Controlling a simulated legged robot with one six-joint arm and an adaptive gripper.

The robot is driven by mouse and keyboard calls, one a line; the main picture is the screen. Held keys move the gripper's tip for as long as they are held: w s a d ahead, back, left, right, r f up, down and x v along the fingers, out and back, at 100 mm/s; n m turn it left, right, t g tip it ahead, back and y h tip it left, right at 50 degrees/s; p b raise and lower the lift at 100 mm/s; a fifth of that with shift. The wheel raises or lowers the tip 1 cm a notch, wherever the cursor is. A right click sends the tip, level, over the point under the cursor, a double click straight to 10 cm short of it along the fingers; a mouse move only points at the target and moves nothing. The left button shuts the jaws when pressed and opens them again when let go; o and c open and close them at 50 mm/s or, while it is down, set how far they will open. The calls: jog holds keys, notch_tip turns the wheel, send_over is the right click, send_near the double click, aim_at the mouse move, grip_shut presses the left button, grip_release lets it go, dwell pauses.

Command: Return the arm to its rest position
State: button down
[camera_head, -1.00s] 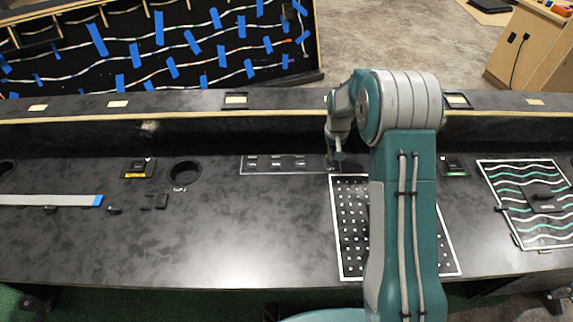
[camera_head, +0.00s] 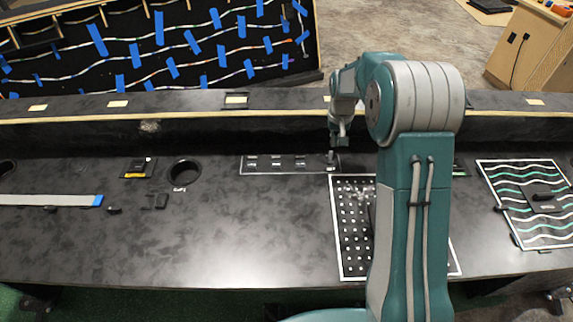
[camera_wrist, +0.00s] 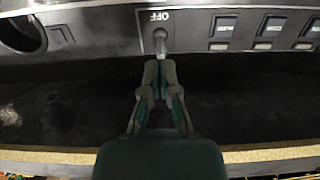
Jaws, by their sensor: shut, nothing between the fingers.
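My gripper (camera_head: 339,142) is shut and empty, above the back part of the black console (camera_head: 230,235). In the head view the lever (camera_head: 331,157) stands at the right end of a white-outlined panel (camera_head: 248,171), just below my gripper, with a small gap seen. My arm is raised and bent.
A dotted panel (camera_head: 352,230) lies partly behind my arm. A wavy-line panel (camera_head: 530,232) is at the right. A round hole (camera_head: 185,171) and a grey strip with a blue end (camera_head: 55,200) are at the left. A raised ledge (camera_head: 190,102) runs along the back.

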dwell(0.4)
jog(key=s+r+t, duration=0.3)
jog(key=s+r, duration=1)
jog(key=r, duration=0.5)
jog(key=s+r+t, duration=0.2)
jog(key=s+r, duration=0.1)
jog(key=s, duration=1.7)
jog(key=shift+r+t, duration=0.15)
jog(key=shift+t, duration=0.15)
